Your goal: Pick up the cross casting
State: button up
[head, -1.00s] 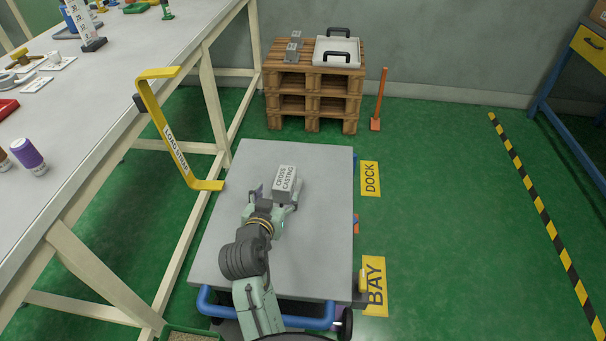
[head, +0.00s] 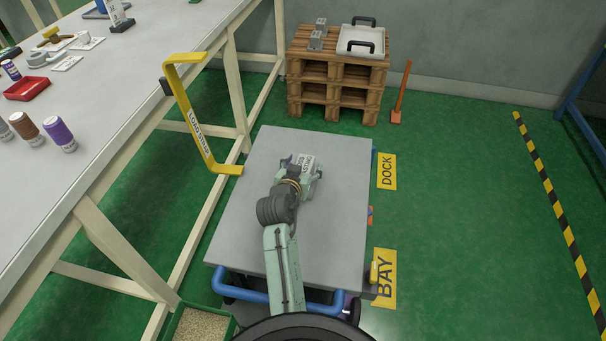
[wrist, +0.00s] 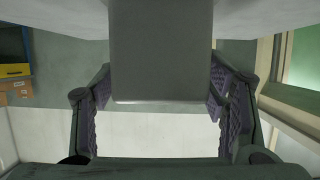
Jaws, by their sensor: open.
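The cross casting (head: 305,160) is a grey block with a printed label, on the grey top of a cart (head: 340,215). In the head view my gripper (head: 300,172) is at the block, and my wrist hides its near part. In the wrist view the grey block (wrist: 160,55) fills the upper middle. The two purple-padded fingers of my gripper (wrist: 160,110) stand apart, one on each side of it. A small gap shows at the left finger; the right finger looks very close, and I cannot tell whether it touches.
A yellow bracket labelled LOAD STRAP (head: 195,115) stands left of the cart, beside the long workbench (head: 115,90). A pallet stack (head: 335,85) with a white tray (head: 362,45) is behind. Green floor further right is clear.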

jog(key=shift+c, duration=0.2)
grip_shut()
dwell(0.6)
jog(key=shift+r, duration=0.1)
